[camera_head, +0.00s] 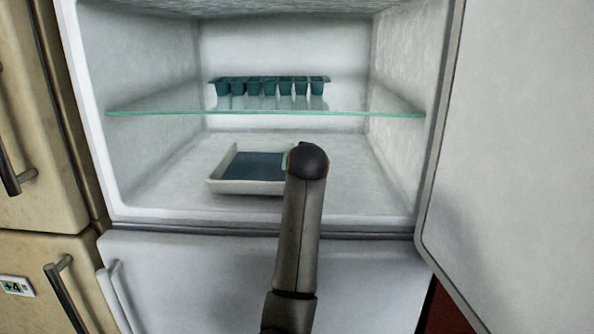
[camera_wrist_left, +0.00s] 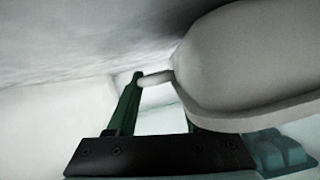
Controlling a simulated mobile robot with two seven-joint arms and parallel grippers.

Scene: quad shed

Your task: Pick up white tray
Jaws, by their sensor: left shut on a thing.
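The white tray (camera_head: 216,187) is a shallow rectangular tray with a dark blue inside. It is low in the open freezer, below the glass shelf; I cannot tell whether it touches the floor. My arm reaches in from the bottom of the head view and covers the tray's right end, hiding most of the gripper there. In the left wrist view my left gripper (camera_wrist_left: 155,78) has green fingers shut on the rim of the white tray (camera_wrist_left: 235,65), which fills the upper right. My right gripper is in neither view.
A glass shelf (camera_head: 160,113) crosses the freezer above the tray and holds a teal ice-cube tray (camera_head: 268,86). The freezer door (camera_head: 520,150) stands open at right. Bare freezer floor (camera_head: 350,190) shows right of my arm. Beige cabinets (camera_head: 40,130) stand at left.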

